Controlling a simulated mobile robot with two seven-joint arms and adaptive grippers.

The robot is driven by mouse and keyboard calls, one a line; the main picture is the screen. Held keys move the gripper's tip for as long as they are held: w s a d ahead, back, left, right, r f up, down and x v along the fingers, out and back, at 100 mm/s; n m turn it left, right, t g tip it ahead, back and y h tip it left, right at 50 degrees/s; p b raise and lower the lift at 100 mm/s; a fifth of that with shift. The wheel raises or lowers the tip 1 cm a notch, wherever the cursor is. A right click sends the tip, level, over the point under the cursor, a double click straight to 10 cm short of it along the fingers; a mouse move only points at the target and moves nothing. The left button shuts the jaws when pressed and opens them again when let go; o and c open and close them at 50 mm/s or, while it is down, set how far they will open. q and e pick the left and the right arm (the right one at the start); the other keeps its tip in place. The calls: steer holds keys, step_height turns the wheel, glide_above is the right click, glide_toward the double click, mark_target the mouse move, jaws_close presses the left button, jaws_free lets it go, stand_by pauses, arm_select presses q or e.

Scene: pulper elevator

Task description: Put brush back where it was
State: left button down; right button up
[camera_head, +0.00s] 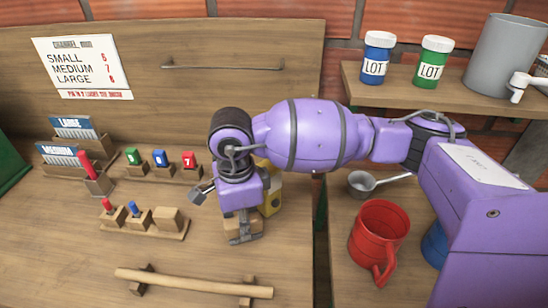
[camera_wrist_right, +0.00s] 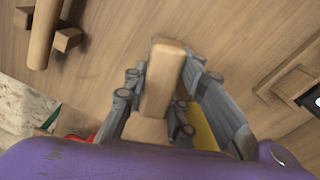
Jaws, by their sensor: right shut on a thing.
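My right gripper (camera_head: 243,232) is at the right part of the wooden bench (camera_head: 70,240), low over it, with the arm coming in from the right. Its fingers are shut on a plain wooden block-like piece, which I take to be the brush (camera_head: 233,222). In the right wrist view, the brush (camera_wrist_right: 162,82) shows as a pale wooden block between the fingertips (camera_wrist_right: 155,90). No bristles are visible. I cannot tell whether it touches the bench. A yellow item (camera_head: 271,198) stands behind the gripper, partly hidden. My left gripper is not in view.
A wooden rod (camera_head: 195,283) rests on two supports in front. A small peg rack (camera_head: 150,230) stands left of the gripper, with tagged blocks (camera_head: 160,160) behind. A red mug (camera_head: 378,235) and metal ladle (camera_head: 365,183) sit right. Jars (camera_head: 377,58) stand on a shelf.

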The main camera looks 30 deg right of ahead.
steer(key=shift+f, duration=0.15)
steer(key=shift+f, duration=0.1)
steer(key=o, duration=1)
step_height(320, 180, up, 12)
